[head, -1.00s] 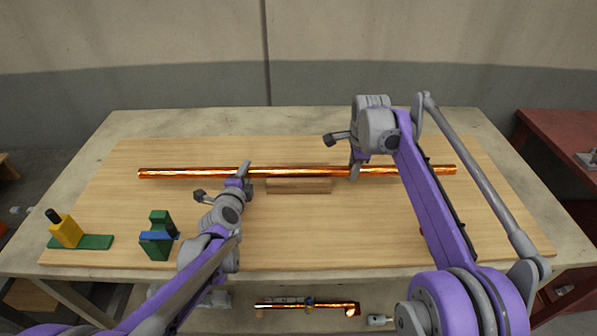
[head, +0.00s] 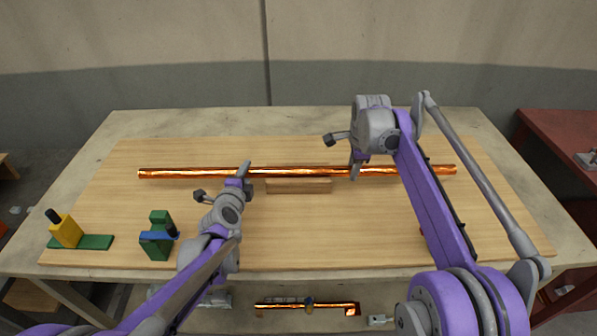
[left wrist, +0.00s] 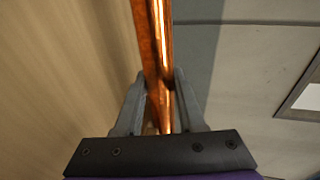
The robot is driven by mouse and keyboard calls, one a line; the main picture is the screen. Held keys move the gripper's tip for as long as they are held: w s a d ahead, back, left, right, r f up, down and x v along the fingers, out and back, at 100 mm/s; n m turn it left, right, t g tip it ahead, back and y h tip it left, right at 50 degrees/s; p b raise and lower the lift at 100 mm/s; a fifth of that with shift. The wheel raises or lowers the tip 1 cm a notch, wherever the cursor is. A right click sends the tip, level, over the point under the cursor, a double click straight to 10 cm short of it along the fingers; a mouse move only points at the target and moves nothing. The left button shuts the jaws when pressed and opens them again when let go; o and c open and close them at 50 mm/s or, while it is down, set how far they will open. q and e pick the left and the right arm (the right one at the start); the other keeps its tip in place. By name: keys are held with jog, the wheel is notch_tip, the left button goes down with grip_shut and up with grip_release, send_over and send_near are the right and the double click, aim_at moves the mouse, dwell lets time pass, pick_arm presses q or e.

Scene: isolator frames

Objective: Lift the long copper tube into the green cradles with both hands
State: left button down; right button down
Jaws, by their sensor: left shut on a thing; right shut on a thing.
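The long copper tube (head: 300,171) runs left to right across the back half of the wooden board. My left gripper (head: 243,172) is shut on it left of its middle. In the left wrist view the tube (left wrist: 157,55) passes between the two fingers of my left gripper (left wrist: 160,100). My right gripper (head: 356,168) is shut on the tube right of its middle. A green cradle (head: 158,240) with a blue strip stands at the front left of the board. Any second cradle is not visible; my right arm covers part of the right side.
A wooden block (head: 299,186) lies just in front of the tube. A yellow block with a black knob (head: 66,230) stands on a green plate at the far left. A shorter copper piece (head: 307,306) lies below the table's front edge. The board's middle front is clear.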

pick_arm(q)
jog(key=shift+w+r, duration=0.1)
jog(key=shift+r, duration=0.1)
pick_arm(e)
jog(key=shift+r, duration=0.2)
